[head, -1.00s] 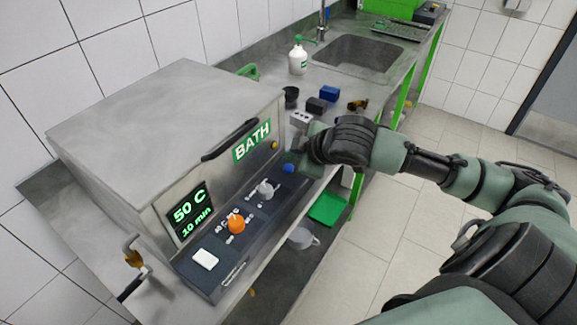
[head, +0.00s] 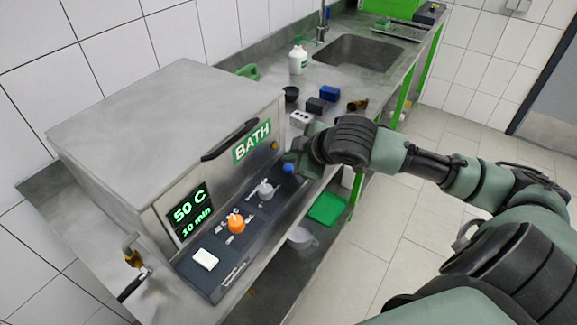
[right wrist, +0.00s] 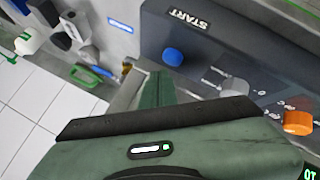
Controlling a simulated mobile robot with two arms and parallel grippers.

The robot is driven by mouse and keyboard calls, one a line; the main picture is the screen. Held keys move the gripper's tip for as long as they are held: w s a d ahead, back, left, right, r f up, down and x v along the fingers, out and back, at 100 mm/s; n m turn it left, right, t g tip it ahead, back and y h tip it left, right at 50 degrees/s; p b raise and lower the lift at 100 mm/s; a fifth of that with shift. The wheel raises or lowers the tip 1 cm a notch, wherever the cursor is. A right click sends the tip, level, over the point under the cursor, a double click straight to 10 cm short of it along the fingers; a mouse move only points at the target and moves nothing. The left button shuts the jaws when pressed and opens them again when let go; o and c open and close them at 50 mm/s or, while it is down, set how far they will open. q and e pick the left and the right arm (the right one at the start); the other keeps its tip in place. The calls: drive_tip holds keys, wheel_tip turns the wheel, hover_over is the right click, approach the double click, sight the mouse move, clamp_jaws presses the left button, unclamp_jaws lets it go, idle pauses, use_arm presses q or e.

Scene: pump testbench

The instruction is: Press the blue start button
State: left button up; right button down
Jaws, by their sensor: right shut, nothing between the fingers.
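The blue start button (head: 288,168) is a round knob at the far right end of the dark control panel on the steel bath. In the right wrist view the blue button (right wrist: 173,57) stands below the white word START. My right gripper (head: 297,158) is just beside the button in the head view, with its fingers pointing left. In the right wrist view its green fingers (right wrist: 158,88) are together and empty, with their tips just short of the button. A small gap seems to separate them; contact cannot be made out. My left gripper is out of view.
The panel (head: 219,270) also carries a grey knob (head: 265,190), an orange knob (head: 236,223) and a white switch (head: 205,260). The bath (head: 160,110) rises behind it. Small blocks, a white bottle (head: 298,60) and a sink (head: 358,52) are further back.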

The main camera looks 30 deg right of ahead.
sight(291, 169)
drive_tip(key=shift+f, duration=0.1)
idle(0.3)
drive_tip(key=shift+f, duration=0.25)
drive_tip(key=shift+f, duration=0.6)
idle(0.7)
drive_tip(key=shift+r, duration=0.1)
drive_tip(key=shift+r+p, duration=0.85)
drive_tip(key=shift+p, duration=0.35)
wheel_tip(291, 169, up, 5)
drive_tip(key=p, duration=0.6)
